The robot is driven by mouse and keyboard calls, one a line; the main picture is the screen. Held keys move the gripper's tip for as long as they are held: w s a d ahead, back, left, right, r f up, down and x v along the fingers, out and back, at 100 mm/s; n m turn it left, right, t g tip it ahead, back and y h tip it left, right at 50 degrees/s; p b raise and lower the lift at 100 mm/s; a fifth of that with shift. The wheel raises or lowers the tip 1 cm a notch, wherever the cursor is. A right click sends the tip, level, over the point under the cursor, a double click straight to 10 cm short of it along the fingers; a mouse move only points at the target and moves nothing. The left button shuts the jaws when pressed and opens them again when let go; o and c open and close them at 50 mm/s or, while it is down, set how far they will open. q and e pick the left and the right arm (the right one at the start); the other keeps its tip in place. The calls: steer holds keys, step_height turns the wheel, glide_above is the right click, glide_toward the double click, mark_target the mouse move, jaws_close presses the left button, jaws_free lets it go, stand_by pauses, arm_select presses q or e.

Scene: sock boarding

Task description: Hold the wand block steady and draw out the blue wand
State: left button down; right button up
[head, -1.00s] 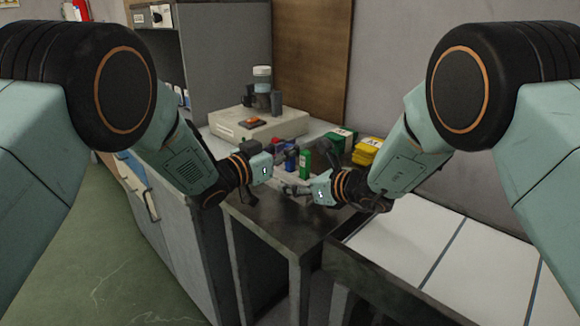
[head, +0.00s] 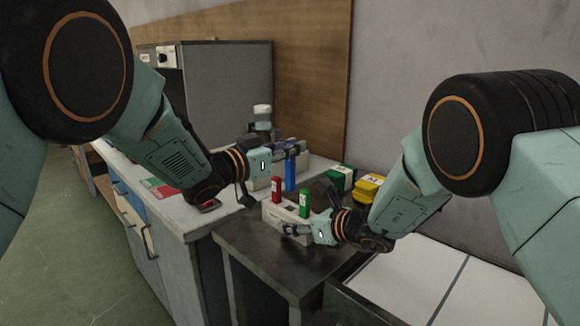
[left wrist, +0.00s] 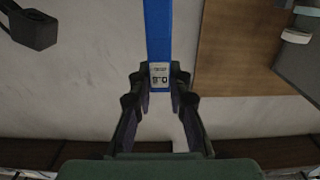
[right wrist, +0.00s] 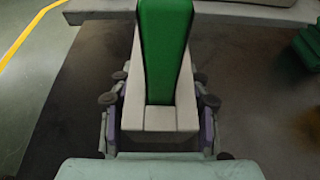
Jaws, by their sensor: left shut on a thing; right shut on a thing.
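The pale wand block (head: 272,213) stands on the dark bench. A red wand (head: 276,190) and a green wand (head: 305,203) stand upright in it. My right gripper (head: 296,230) is shut on the block's near end; the right wrist view shows its fingers on both sides of the block (right wrist: 160,120), below the green wand (right wrist: 163,45). My left gripper (head: 290,150) is shut on the upper end of the blue wand (head: 290,175), which hangs upright over the block. Its lower end appears to be just above the block's top. The left wrist view shows the blue wand (left wrist: 158,30) between the fingertips.
A green box (head: 340,178) and a yellow box (head: 368,188) sit behind and right of the block. A grey cabinet (head: 230,90) stands at the back. A white-tiled surface (head: 410,285) lies at the front right. The dark bench (head: 265,255) has free room in front.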

stand_by(0.3)
steer(key=o, duration=1.4)
